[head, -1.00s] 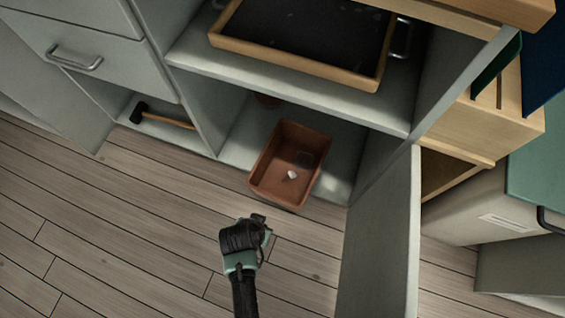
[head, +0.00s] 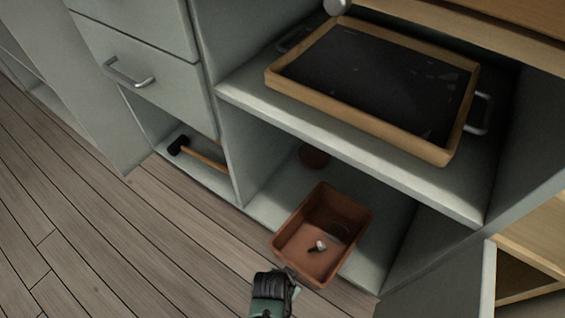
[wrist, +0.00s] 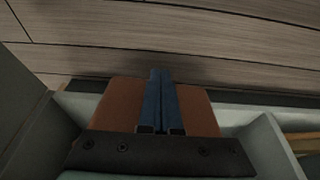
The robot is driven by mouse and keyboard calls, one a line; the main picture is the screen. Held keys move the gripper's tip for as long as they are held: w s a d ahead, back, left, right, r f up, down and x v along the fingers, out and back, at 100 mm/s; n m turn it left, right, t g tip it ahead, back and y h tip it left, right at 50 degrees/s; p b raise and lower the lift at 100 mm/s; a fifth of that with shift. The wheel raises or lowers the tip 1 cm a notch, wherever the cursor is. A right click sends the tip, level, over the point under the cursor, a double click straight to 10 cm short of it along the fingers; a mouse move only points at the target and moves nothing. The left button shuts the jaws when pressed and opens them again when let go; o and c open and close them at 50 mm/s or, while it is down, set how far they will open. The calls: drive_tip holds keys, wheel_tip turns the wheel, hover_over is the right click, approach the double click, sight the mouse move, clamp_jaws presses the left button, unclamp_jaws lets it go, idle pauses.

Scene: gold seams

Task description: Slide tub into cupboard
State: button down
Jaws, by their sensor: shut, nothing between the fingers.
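The tub (head: 290,247) is an open reddish-brown box with a small white-and-dark item inside. In the head view it sits in the lower bay of the cupboard (head: 392,240), with its front end sticking out past the bay's front edge. My gripper (head: 291,273) is at the tub's front left corner, low over the floor side. In the wrist view my blue fingers (wrist: 160,100) are shut together with nothing between them, and the tub (wrist: 120,103) shows behind them on both sides. I cannot tell if the fingertips touch it.
A round reddish-brown object (head: 314,157) stands deeper in the bay. A wood-framed dark tray (head: 370,85) lies on the shelf above. A hammer (head: 200,157) lies in the left bay. The cupboard door (head: 445,285) stands open at right. Wooden floor (head: 120,250) at left is clear.

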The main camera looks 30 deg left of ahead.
drive_tip(key=shift+w+b, duration=0.4)
drive_tip(key=shift+w, duration=0.55)
